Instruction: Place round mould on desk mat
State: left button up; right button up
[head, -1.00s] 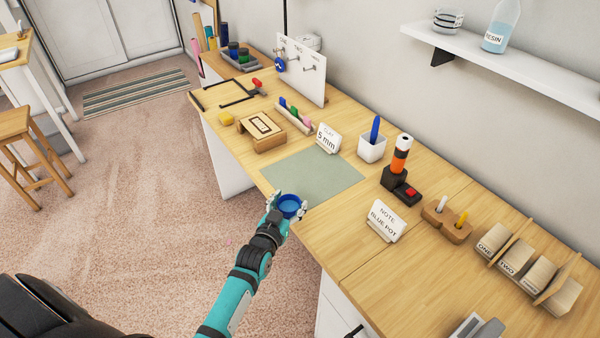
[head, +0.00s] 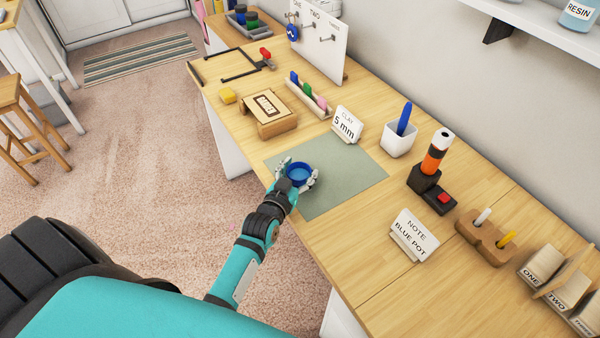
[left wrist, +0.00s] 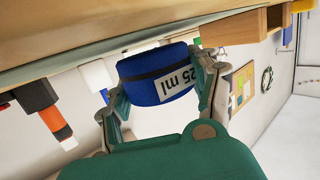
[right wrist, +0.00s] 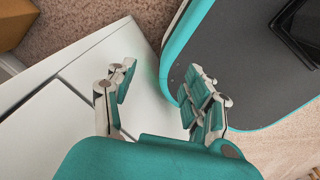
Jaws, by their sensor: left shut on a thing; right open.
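The round mould (head: 300,173) is a small blue cup, open at the top. My left gripper (head: 298,178) is shut on it, one finger on each side. The desk mat (head: 345,180) is a flat grey-green sheet on the desk. The mould is over the mat's left part in the head view; I cannot tell whether it touches the mat. My right gripper (right wrist: 160,98) is open and empty, low beside a white cabinet.
A "CLAY 5 mm" sign (head: 347,125) and a white pen pot (head: 399,140) stand behind the mat. A wooden box (head: 270,114) is to its left. A "NOTE BLUE POT" sign (head: 410,235) and an orange torch (head: 436,153) are to its right. Most of the mat is bare.

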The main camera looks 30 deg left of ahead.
pick_arm(q)
jog(key=shift+w+f, duration=0.15)
jog(key=shift+f, duration=0.35)
jog(key=shift+w+a, duration=0.15)
jog(key=shift+w, duration=0.1)
jog(key=shift+s, duration=0.1)
jog(key=shift+s+f, duration=0.1)
jog(key=o, duration=1.2)
jog(key=shift+f, duration=0.1)
jog(key=shift+r, duration=0.4)
jog(key=shift+v, duration=5.9)
pick_arm(e)
jog(key=shift+w+a+f, duration=0.25)
jog(key=shift+w+f, duration=0.4)
jog(key=shift+w, duration=0.1)
pick_arm(q)
jog(key=shift+s+f, duration=0.1)
pick_arm(e)
jog(key=shift+a, duration=0.15)
